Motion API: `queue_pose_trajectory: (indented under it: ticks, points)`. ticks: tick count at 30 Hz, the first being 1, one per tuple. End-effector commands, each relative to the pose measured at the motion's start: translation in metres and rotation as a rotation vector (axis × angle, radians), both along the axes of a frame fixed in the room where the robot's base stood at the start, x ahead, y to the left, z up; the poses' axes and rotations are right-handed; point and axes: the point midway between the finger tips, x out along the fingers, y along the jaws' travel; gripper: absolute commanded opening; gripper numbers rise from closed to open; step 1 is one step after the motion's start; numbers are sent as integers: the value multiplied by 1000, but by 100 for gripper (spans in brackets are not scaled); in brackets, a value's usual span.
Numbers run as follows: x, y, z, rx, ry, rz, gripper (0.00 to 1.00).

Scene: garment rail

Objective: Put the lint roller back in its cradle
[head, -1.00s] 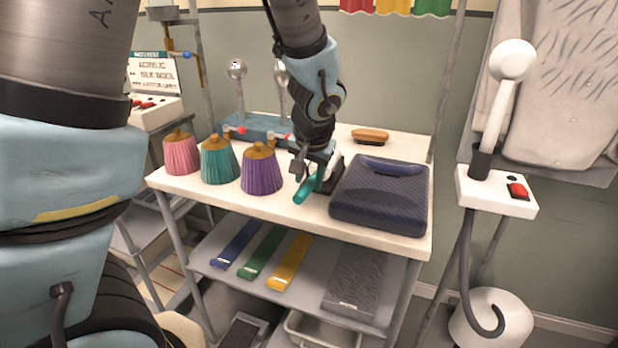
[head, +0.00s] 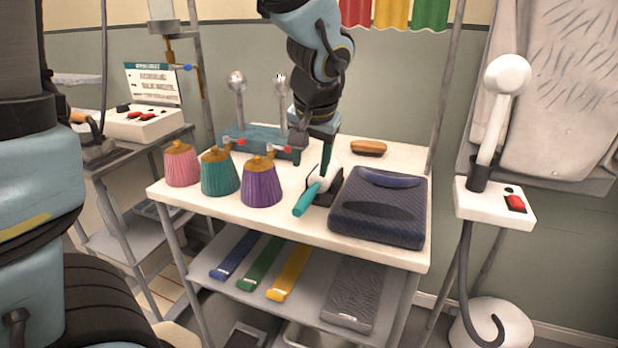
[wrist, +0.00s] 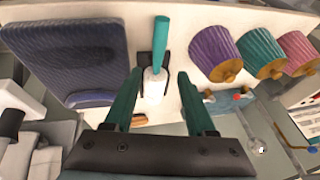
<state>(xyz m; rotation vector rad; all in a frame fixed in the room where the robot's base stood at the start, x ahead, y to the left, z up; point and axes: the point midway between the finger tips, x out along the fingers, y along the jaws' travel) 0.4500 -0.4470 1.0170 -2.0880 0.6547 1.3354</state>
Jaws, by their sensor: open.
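The lint roller, with a teal handle (head: 306,200) and a white roll, lies on the table with its handle toward the front left. Its roll end lies at the dark cradle (head: 336,191), whose dark sides show on both sides of it in the wrist view (wrist: 145,62). It appears to rest in the cradle. My gripper (head: 324,165) is above the roll end. In the wrist view my gripper (wrist: 160,76) is open, with its two teal fingers apart and the lint roller (wrist: 161,45) seen beyond the gap between them. Nothing is held.
A dark blue folded garment (head: 380,210) lies close to the right of the cradle. Purple (head: 261,183), teal (head: 219,173) and pink (head: 181,165) pleated shades stand to the left. A brown brush (head: 369,148) and a blue stand (head: 250,142) are behind.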

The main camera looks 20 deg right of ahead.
Motion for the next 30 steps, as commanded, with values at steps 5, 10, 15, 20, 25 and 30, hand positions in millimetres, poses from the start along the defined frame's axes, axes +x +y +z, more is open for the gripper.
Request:
queue_pose_trajectory:
  ticks: [5,10,15,20,25,30]
  points:
    - [-10,2,24,-2,-1,-2,56]
    - [-14,3,33,0,0,0,56]
    - [-13,6,33,2,3,5,56]
    - [2,37,20,9,38,72,56]
    - [24,106,-6,6,118,220,56]
    - [30,176,-31,-19,194,380,56]
